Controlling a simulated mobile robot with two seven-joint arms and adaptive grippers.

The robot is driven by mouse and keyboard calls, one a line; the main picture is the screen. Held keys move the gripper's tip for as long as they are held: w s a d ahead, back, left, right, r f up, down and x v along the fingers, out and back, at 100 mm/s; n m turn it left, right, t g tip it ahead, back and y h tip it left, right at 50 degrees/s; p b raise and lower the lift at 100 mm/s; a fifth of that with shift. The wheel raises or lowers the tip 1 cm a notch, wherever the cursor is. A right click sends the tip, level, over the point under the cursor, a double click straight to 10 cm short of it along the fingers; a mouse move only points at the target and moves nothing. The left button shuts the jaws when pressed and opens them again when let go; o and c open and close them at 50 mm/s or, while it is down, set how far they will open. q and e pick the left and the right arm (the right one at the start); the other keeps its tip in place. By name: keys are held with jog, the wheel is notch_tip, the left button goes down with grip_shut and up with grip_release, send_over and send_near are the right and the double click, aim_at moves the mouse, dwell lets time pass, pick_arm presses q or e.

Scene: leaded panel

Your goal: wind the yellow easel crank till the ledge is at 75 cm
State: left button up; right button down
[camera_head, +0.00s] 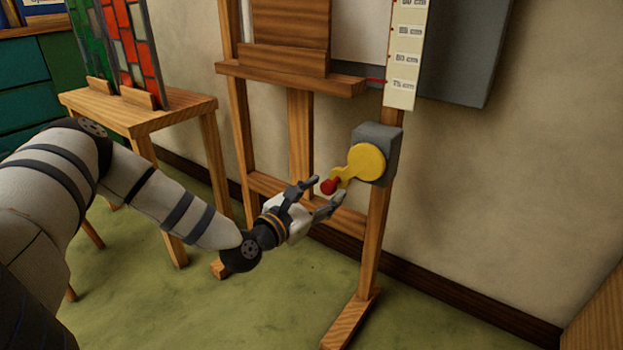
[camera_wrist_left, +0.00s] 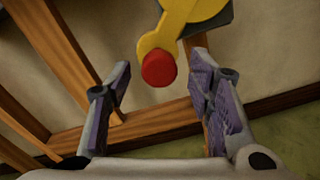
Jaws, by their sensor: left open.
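The yellow crank (camera_head: 364,163) is a disc with an arm on a grey box (camera_head: 379,138) fixed to the easel's right post. Its red knob (camera_head: 329,186) points down and left. My left gripper (camera_head: 327,192) is open, its fingers either side of the knob's line in the head view. In the left wrist view the red knob (camera_wrist_left: 159,69) sits just ahead of and between the open fingers, apart from them. My right gripper is out of view.
A wooden stand (camera_head: 140,113) with coloured glass panels (camera_head: 130,45) is at the left, behind my left arm. A grey panel (camera_head: 470,60) is on the wall behind the scale. A wooden edge (camera_head: 600,310) shows at lower right. The green floor in front is clear.

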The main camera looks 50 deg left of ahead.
pick_arm(q)
jog(key=s+d, duration=0.2)
jog(key=s, duration=0.8)
jog(key=shift+r, duration=0.15)
